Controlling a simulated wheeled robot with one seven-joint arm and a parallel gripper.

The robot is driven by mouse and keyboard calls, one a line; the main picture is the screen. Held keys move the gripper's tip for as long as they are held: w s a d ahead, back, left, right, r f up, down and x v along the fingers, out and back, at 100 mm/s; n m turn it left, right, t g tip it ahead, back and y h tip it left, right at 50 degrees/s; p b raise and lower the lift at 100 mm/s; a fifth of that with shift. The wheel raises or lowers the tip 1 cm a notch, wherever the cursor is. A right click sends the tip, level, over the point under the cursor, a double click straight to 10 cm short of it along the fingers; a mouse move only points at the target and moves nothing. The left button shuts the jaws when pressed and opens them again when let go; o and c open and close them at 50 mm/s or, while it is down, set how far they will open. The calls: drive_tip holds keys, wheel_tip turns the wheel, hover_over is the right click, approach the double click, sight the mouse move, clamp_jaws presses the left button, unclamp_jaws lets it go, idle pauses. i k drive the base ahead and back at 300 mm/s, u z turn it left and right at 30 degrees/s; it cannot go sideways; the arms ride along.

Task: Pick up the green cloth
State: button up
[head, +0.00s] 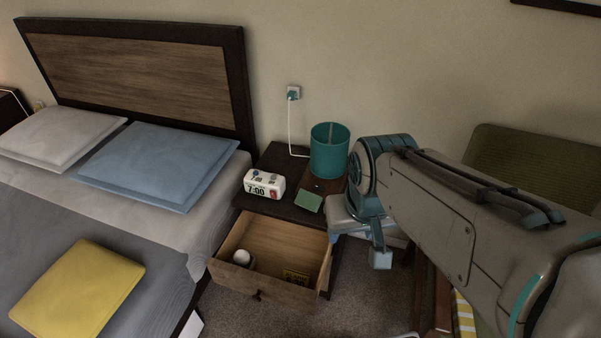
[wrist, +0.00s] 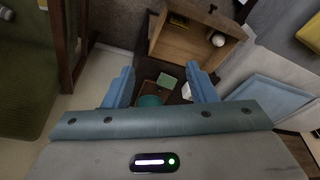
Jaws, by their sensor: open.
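The green cloth (head: 309,201) is a small folded square lying flat on the dark nightstand top (head: 283,208), near its front edge. It lies right of the white alarm clock (head: 264,184) and in front of the teal cylinder (head: 329,150). My gripper (head: 377,246) is to the right of the nightstand in the head view, apart from the cloth; only part of its fingers shows there. In the wrist view my gripper (wrist: 160,78) has its two blue fingers spread, with the cloth (wrist: 166,81) seen between them at a distance. Nothing is held.
The nightstand's drawer (head: 251,273) is pulled open, with a white round thing (head: 242,257) and a yellow-black item (head: 296,276) inside. A bed with a blue pillow (head: 157,163) and a yellow cushion (head: 78,290) stands left. A green chair (head: 530,160) is at right.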

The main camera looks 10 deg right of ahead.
sight(310, 201)
drive_tip(key=u, duration=0.55)
drive_tip(key=k, duration=0.65)
drive_tip(key=u, duration=0.75)
drive_tip(key=i, duration=0.75)
drive_tip(key=z, duration=0.9)
drive_tip(key=i, duration=0.85)
drive_tip(key=z, duration=0.9)
